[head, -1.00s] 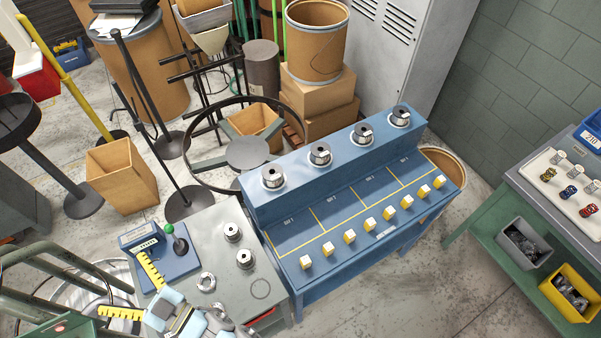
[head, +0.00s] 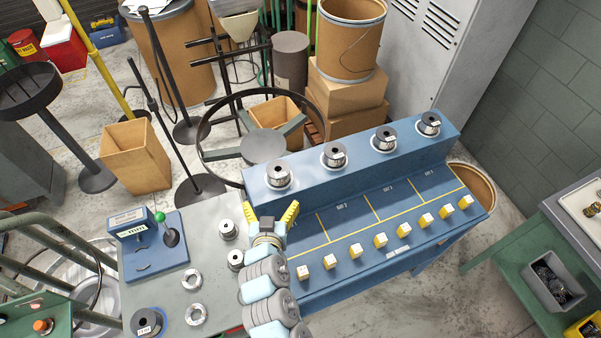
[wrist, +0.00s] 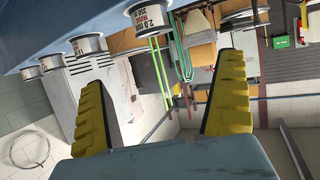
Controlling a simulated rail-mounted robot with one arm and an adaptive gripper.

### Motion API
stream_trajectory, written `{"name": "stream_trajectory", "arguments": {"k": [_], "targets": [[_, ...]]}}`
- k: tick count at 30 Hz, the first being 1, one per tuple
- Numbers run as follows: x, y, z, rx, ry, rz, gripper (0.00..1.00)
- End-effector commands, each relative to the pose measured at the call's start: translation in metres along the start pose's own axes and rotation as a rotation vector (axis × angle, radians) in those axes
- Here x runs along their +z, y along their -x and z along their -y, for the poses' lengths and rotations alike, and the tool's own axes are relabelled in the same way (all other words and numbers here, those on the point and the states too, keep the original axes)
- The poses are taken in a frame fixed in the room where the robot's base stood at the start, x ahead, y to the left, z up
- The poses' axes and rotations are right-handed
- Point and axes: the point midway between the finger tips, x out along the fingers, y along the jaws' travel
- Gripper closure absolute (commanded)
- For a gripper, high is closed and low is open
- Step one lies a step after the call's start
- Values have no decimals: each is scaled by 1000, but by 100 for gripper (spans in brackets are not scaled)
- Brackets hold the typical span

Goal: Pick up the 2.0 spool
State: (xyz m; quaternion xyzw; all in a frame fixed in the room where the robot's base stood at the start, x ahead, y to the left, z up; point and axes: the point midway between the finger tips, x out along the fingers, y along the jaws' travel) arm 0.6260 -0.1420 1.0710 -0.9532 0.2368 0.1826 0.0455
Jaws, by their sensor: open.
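Spools with silver wire stand in a row on the top ledge of the blue rack. The leftmost spool (head: 278,175) is closest to my gripper (head: 270,213). In the wrist view, the nearest spool (wrist: 150,14) has a white label reading 2.0; I cannot tell for certain which spool in the head view it is. It sits at the top edge, partly cut off, above and apart from the fingers. My gripper is open and empty, its yellow fingers (wrist: 163,78) spread wide, just in front of the rack's left end.
The blue rack (head: 340,213) has several yellow-white blocks along its front edge. A wire hoop stand (head: 262,145) rises behind.

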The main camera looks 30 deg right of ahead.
Motion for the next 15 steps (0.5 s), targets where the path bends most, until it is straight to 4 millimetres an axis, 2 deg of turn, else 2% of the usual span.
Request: {"name": "stream_trajectory", "arguments": {"k": [5, 15], "targets": [[3, -4, -6, 21, -7, 17, 0], [2, -41, -6, 21, -7, 16, 0]]}}
